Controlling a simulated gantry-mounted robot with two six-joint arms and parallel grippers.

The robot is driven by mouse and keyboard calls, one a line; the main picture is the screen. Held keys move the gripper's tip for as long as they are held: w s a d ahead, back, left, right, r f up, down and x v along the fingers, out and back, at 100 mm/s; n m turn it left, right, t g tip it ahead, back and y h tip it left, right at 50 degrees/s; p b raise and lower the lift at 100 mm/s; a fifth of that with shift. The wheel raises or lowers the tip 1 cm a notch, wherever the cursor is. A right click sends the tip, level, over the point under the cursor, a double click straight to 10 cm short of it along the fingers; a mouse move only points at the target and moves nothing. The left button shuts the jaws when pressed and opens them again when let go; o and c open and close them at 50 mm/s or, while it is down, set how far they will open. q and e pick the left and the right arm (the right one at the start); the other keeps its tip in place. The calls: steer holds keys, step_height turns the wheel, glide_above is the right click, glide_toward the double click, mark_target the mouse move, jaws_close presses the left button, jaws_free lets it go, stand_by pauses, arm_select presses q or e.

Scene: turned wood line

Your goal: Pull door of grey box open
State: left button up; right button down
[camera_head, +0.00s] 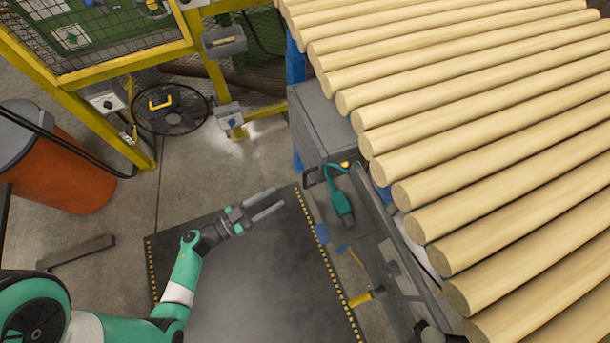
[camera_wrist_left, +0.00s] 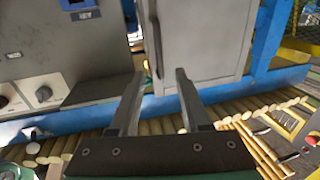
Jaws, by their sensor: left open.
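The grey box (camera_head: 322,125) stands at the left end of the log rack in the head view. Its pale grey door (camera_wrist_left: 207,42) fills the upper middle of the left wrist view and looks shut. A dark upright handle (camera_wrist_left: 157,45) runs along the door's left edge. My left gripper (camera_head: 279,200) is open and empty, over the dark mat and apart from the box. In the left wrist view its two fingers (camera_wrist_left: 160,73) point toward the door, with the handle showing between and beyond them. My right gripper is not in view.
Rows of turned logs (camera_head: 490,120) fill the right side. The dark mat (camera_head: 250,285) is clear. A fan (camera_head: 170,108), yellow fence frame (camera_head: 110,125) and orange bin (camera_head: 65,175) stand at the left.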

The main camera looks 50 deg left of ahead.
mark_target(305, 181)
arm_select(q)
steer(key=w+b, duration=0.1)
steer(key=w, duration=0.2)
steer(key=w+d+b, duration=0.1)
steer(key=w, duration=0.3)
steer(key=w+b, duration=0.2)
steer(key=w, duration=0.2)
steer(key=shift+w+d, duration=0.1)
steer(key=shift+d, duration=0.3)
jaws_close()
stand_by(0.7)
